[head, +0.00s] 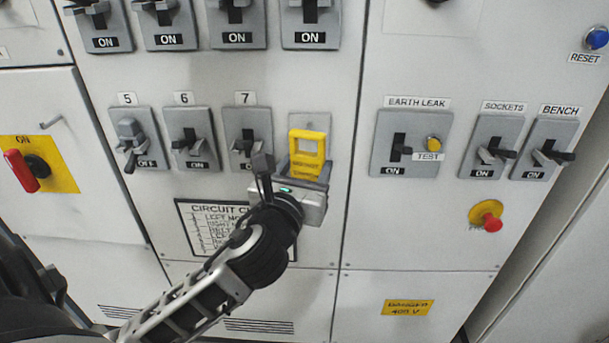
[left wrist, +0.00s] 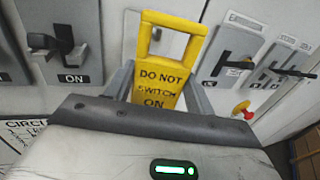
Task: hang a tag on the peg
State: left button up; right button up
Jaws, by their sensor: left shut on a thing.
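A yellow tag (head: 307,150) with an open window in its upper part is held upright in front of a grey plate (head: 310,121), right of switch 7. In the left wrist view the tag (left wrist: 165,72) reads "DO NOT SWITCH ON". My left gripper (head: 307,172) is shut on its lower part, with a finger on each side in the left wrist view (left wrist: 160,95). I cannot tell whether the tag touches the plate. A small grey peg (head: 51,122) sticks out at the far left, above the yellow-backed red rotary switch (head: 22,170). My right gripper is not in view.
Switch 5 (head: 132,140) reads OFF; switches 6 (head: 190,140) and 7 (head: 246,135) stand left of the tag. The earth leak unit (head: 400,145) and a red button on yellow (head: 487,216) are to the right. A circuit chart (head: 205,225) is behind my left arm.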

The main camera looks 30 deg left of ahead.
pick_arm(q)
jog(key=shift+w+a+f+b, duration=0.15)
jog(key=shift+w+a, duration=0.15)
jog(key=shift+w, duration=0.15)
jog(key=shift+w+a+r+b, duration=0.15)
jog(key=shift+w+a, duration=0.1)
jog(key=shift+w, duration=0.2)
jog(key=shift+w+a+f+b, duration=0.25)
jog(key=shift+w+a+b, duration=0.35)
jog(key=shift+w, duration=0.45)
jog(key=shift+w+a+f+p, duration=0.35)
jog(key=shift+w+f+p, duration=0.05)
jog(key=shift+w+p, duration=0.1)
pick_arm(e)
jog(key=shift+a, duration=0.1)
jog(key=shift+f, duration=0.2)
pick_arm(q)
jog(key=o, duration=1.1)
jog(key=shift+c, duration=0.2)
jog(key=shift+f, duration=0.1)
